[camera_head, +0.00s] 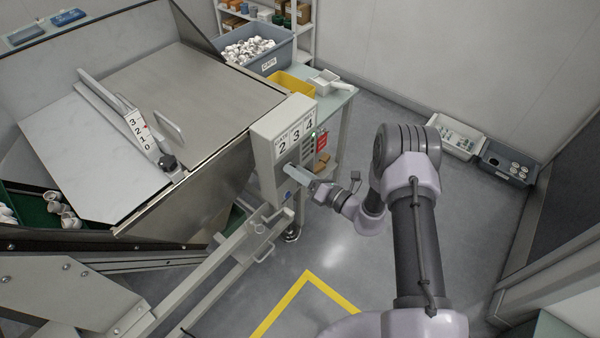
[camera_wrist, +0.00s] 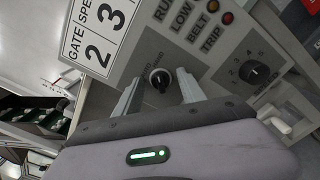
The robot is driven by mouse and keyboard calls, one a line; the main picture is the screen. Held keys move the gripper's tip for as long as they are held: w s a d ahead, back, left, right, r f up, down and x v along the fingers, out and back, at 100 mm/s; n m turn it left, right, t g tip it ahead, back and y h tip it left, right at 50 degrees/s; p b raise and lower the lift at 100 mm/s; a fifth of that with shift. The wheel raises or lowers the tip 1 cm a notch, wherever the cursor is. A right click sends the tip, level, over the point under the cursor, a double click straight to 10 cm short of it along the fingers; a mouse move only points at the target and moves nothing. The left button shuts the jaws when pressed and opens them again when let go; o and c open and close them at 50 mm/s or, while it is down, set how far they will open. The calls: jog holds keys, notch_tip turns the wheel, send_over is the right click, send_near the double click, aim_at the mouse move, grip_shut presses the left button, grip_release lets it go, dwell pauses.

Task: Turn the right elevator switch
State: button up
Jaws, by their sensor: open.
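The control box (camera_head: 268,155) is a pale panel on a post at the middle of the head view. It faces my gripper (camera_head: 298,175), which is at its front face. In the wrist view, a small black rotary switch (camera_wrist: 159,78) sits between the two spread fingers of my open gripper (camera_wrist: 160,75). I cannot see the fingers touching it. A second black knob (camera_wrist: 257,72), with a numbered dial, is to the right, outside the fingers. The switch label is partly legible, and I cannot confirm which control is the right elevator switch. The head view hides both knobs.
Indicator lamps (camera_wrist: 212,18) and a number display (camera_wrist: 108,35) are on the panel. A metal hopper (camera_head: 190,90) stands left of the box, a table with a grey bin (camera_head: 268,62) behind. A rail (camera_head: 235,255) runs below the box.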

jog(key=p+v, duration=0.3)
jog(key=v, duration=1.4)
jog(key=shift+s+p, duration=0.2)
jog(key=shift+p, duration=0.2)
jog(key=shift+d, duration=0.15)
jog(key=s+a+r+n+g+h, duration=0.1)
jog(key=s+a+r+n+g, duration=0.25)
jog(key=r+n, duration=0.3)
jog(key=s+a+r+n+g, duration=0.2)
jog(key=r+n+g, duration=0.2)
jog(key=r+n, duration=0.3)
jog(key=s+a+r+n+g+h, duration=0.1)
jog(key=s+a+r+n+g, duration=0.3)
jog(key=r, duration=0.5)
jog(key=s+d+r+n+t+h, duration=0.6)
jog(key=s+d+r+n+h, duration=0.2)
jog(key=n, duration=0.5)
jog(key=s+r+h, duration=0.2)
jog(key=s, duration=0.1)
jog(key=shift+r+b, duration=0.3)
jog(key=shift+r, duration=0.05)
